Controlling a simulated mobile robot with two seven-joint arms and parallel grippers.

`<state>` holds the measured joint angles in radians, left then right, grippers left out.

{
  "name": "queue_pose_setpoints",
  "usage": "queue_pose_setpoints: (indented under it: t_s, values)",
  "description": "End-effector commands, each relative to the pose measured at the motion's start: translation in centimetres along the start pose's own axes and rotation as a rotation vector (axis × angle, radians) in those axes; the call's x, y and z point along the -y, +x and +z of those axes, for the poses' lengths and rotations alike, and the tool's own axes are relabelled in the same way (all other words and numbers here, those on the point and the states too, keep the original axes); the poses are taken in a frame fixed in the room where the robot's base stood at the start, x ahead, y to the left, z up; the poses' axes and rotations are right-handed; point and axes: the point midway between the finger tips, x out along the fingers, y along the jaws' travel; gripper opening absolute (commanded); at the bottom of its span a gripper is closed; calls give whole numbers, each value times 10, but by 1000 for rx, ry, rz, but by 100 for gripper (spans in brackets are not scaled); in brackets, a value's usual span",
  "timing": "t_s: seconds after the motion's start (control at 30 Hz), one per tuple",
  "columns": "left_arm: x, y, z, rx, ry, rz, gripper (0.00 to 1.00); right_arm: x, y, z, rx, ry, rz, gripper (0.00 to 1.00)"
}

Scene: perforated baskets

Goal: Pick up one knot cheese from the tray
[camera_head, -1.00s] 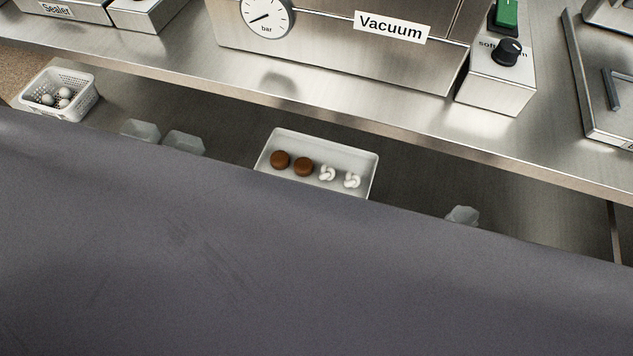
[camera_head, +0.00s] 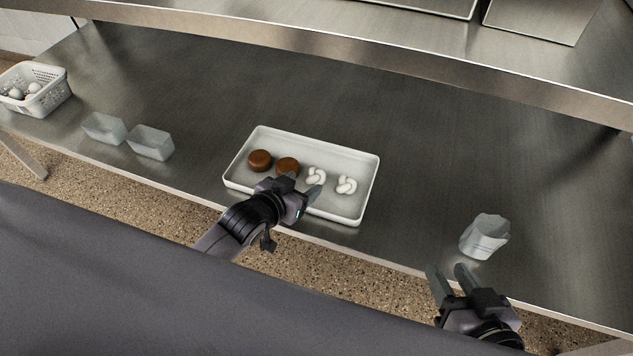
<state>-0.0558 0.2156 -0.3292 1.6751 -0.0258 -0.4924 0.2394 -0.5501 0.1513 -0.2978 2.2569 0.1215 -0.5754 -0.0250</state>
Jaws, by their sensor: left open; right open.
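A white tray (camera_head: 340,158) lies near the front edge of the steel table. In it, two white knot cheeses (camera_head: 316,178) and (camera_head: 346,185) sit to the right of two brown round pieces (camera_head: 260,160) and (camera_head: 287,167). My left gripper (camera_head: 304,187) is open over the tray's front side, its fingertips close to the left knot cheese and the right brown piece. I cannot tell whether it touches either. My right gripper (camera_head: 449,275) is open and empty at the table's front edge, right of the tray.
A crumpled translucent bag or cup (camera_head: 485,236) stands just beyond my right gripper. Two clear containers (camera_head: 104,128) and (camera_head: 151,142) stand left of the tray. A perforated white basket (camera_head: 36,92) with white balls is at the far left. A steel shelf (camera_head: 400,62) overhangs the back.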

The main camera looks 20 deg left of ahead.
Motion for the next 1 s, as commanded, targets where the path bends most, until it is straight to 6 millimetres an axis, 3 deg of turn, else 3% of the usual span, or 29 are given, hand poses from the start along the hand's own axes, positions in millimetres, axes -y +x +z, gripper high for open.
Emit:
queue_pose_setpoints:
  t_s: [0.5, 0.83, 0.97, 1.0]
  values:
    - [1, 59, 0, -1, -1, 1, 60, 20, 20, 4, -46, 119, -114, 43]
    - [1, 63, -2, 0, -1, 1, 60, 23, 21, 1, -49, 131, -126, 43]
    - [1, 63, -2, 0, -1, 1, 18, 22, 21, 2, -49, 130, -125, 43]
    - [1, 63, -2, 0, -1, 1, 18, 22, 21, 2, -49, 130, -125, 43]
